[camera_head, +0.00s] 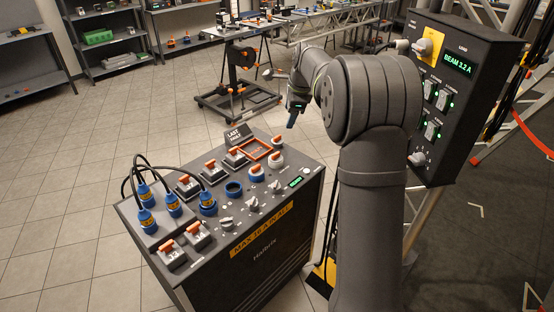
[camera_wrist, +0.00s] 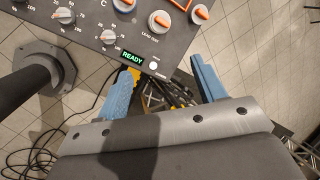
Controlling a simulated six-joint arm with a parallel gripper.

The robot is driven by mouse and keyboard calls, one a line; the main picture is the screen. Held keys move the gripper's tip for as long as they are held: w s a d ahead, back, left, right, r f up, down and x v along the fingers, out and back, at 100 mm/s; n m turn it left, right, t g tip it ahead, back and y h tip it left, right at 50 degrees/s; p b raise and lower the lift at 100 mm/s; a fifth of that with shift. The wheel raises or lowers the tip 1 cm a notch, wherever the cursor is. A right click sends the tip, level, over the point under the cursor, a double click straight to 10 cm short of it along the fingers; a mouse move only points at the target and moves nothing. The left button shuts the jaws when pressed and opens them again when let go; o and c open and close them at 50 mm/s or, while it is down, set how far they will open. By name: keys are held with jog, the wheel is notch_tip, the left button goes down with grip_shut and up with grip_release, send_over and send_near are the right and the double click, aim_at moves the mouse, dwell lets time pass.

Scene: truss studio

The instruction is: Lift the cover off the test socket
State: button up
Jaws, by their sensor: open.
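The console (camera_head: 262,219) carries several sockets and round pieces. A pale round piece with an orange bar (camera_head: 277,160) sits near its right edge; it also shows in the wrist view (camera_wrist: 159,20) above a small label that I cannot read for sure. Beside it is a blue round piece with an orange bar (camera_head: 256,173), partly cut off in the wrist view (camera_wrist: 124,4). I cannot tell for certain which one is the test socket's cover. My gripper (camera_wrist: 163,66) is open and empty, its blue fingers apart, above the console's edge by the READY display (camera_wrist: 132,57). It is clear of both pieces.
Several blue plugs with black cables (camera_head: 146,195) stand at the console's left. Grey knobs (camera_head: 253,204) line its front, and a LAST FAULT sign (camera_head: 239,135) stands at the back. A control box (camera_head: 456,85) hangs at right. Tiled floor is free at left.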

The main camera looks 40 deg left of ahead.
jog(key=w+a+f+m+g, duration=0.1)
jog(key=w+a+f+m, duration=0.15)
jog(key=f+m, duration=0.5)
jog(key=m, duration=0.2)
send_over(276, 153)
jog(key=d, duration=0.3)
notch_tip(276, 153, down, 10)
jog(key=shift+s+a+f, duration=0.1)
jog(key=shift+a+f, duration=0.05)
jog(key=x, duration=0.5)
jog(key=shift+a, duration=0.2)
jog(key=c, duration=1)
